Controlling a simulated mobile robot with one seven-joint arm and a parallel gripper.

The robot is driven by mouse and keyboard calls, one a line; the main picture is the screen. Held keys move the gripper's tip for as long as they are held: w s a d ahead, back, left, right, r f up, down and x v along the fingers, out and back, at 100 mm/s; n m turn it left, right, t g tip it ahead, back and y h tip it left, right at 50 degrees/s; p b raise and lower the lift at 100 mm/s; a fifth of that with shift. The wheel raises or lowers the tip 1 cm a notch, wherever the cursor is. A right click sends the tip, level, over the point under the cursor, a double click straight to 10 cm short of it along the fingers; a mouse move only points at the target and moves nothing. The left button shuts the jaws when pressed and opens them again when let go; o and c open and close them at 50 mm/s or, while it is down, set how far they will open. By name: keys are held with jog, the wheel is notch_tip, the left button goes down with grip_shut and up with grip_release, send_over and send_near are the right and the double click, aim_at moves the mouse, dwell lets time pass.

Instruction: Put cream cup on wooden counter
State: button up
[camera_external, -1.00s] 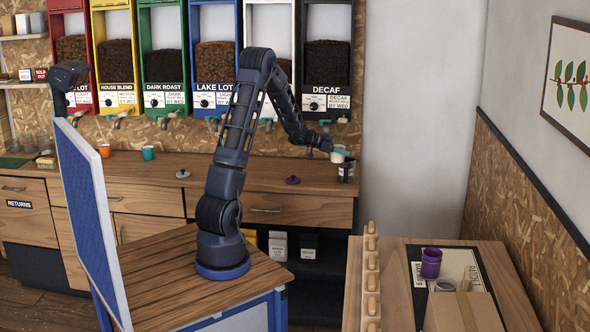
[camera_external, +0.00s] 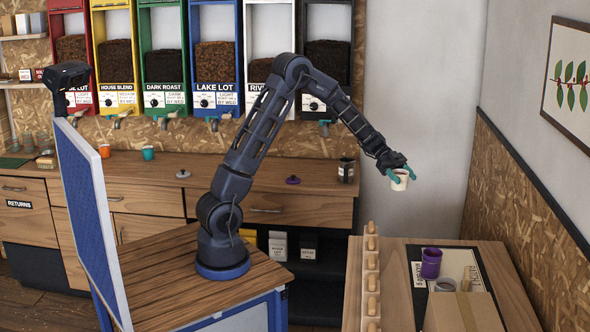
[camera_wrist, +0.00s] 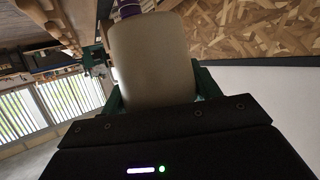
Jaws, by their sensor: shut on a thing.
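The cream cup (camera_external: 399,181) is held upright in my gripper (camera_external: 398,172), whose green fingers are shut on it. It hangs in the air between the back counter and the right-hand counter. In the wrist view the cream cup (camera_wrist: 152,60) fills the upper middle, between the green fingers (camera_wrist: 156,88). The wooden counter at the back (camera_external: 235,172) runs under the bean dispensers. Another wooden counter (camera_external: 392,262) stands at the lower right, below and in front of the cup. I cannot tell which one the task names.
A dark canister (camera_external: 346,170) stands at the back counter's right end. Bare wood lies left of the dark mat.

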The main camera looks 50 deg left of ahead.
jog(key=s+d+m+g+y, duration=0.6)
jog(key=s+d+m+g, duration=0.3)
jog(key=s+d, duration=0.95)
jog(key=f, duration=1.9)
jog(key=shift+w+f, duration=0.1)
jog(key=shift+w, duration=0.25)
jog(key=shift+f, duration=0.15)
jog(key=o, duration=1)
